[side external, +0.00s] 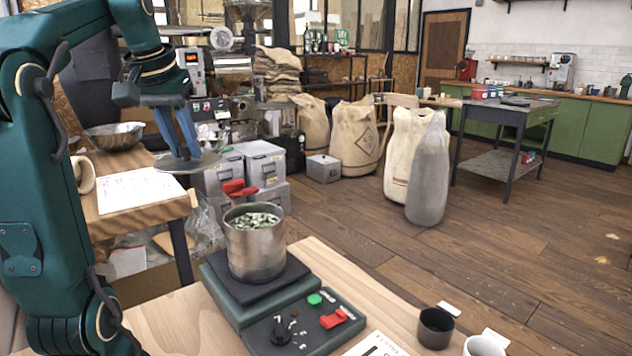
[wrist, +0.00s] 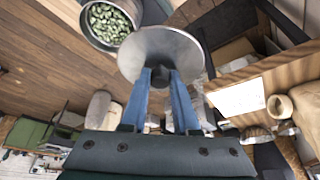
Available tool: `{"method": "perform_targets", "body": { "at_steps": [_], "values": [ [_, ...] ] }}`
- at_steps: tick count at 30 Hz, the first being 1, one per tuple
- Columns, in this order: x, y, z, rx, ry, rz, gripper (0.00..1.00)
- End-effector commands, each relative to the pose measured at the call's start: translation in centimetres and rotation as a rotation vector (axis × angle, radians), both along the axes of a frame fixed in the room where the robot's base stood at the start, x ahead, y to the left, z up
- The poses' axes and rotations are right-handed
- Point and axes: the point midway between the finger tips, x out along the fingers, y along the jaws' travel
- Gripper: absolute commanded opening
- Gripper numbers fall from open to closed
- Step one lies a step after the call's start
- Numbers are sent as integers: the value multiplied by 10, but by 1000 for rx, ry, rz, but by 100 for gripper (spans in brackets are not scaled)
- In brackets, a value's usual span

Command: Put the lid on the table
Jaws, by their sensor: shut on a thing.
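My gripper (side external: 178,135) has blue fingers that are shut on the lid (side external: 193,163), a round grey metal disc. The lid is held in the air, left of and higher than the pot in the side view. In the wrist view the lid (wrist: 161,50) spans the fingertips (wrist: 160,82), and its knob is mostly hidden between them. The metal pot (side external: 254,247) stands uncovered, filled with green-and-white pieces, and also shows in the wrist view (wrist: 88,32). The pale wooden table (side external: 190,322) is under the pot's stand.
The pot stands on a dark plate of a green device (side external: 290,315) with a knob and red and green buttons. A dark cup (side external: 436,328) and a white cup (side external: 485,345) stand at the right. Bare wood shows at the table's left front. A wooden side table (side external: 135,222) with a paper is behind.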

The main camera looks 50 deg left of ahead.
Motion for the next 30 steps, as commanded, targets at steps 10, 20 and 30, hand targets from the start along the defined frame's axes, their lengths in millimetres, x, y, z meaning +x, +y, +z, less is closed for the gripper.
{"method": "perform_targets", "body": {
  "at_steps": [10, 20, 30],
  "values": [
    [11, -15, 2, -1, 0, -105, 0],
    [65, -102, -23, -4, 2, -439, 0],
    [86, -193, -55, -3, 4, -690, 0]
  ]
}}
